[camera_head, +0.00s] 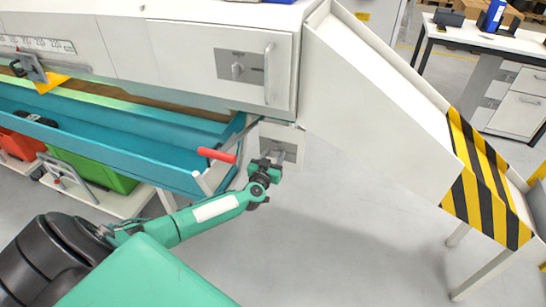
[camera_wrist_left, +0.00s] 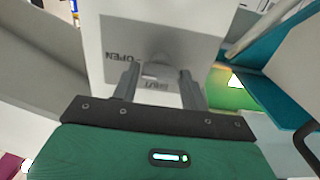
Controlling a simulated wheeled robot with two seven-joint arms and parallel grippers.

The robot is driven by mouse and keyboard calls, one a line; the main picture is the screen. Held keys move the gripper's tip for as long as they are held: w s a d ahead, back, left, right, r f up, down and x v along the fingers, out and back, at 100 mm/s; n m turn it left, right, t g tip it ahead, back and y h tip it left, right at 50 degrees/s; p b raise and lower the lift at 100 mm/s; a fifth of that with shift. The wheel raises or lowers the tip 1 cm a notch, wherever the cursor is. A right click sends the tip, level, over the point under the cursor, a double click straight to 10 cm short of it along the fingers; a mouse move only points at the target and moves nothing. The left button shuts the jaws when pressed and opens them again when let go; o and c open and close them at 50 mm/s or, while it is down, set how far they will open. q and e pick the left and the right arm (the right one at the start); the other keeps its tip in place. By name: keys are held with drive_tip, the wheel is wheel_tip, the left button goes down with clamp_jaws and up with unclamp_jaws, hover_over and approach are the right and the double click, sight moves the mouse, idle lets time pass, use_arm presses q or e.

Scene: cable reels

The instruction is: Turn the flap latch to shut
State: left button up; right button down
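The flap latch is a small grey knob (camera_wrist_left: 154,70) on a grey plate (camera_wrist_left: 185,45) fixed to a white panel. The plate carries the word OPEN to the left of the knob and a word that looks like SHUT below it. In the head view the latch panel (camera_head: 291,136) hangs under the white cabinet. My left gripper (camera_head: 271,161) is in front of this plate. In the left wrist view its two fingers (camera_wrist_left: 159,92) are spread, one on each side of the knob, with visible gaps. Exact knob direction is unclear. My right gripper is not in view.
A red handle (camera_head: 217,155) sticks out just left of my left gripper. A teal trough (camera_head: 130,135) runs to the left. Above is a cabinet panel with another knob (camera_head: 237,71). A white chute (camera_head: 375,100) slopes down right to a striped guard (camera_head: 485,185). Floor below is clear.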

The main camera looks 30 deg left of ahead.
use_arm(q)
drive_tip(key=c, duration=0.5)
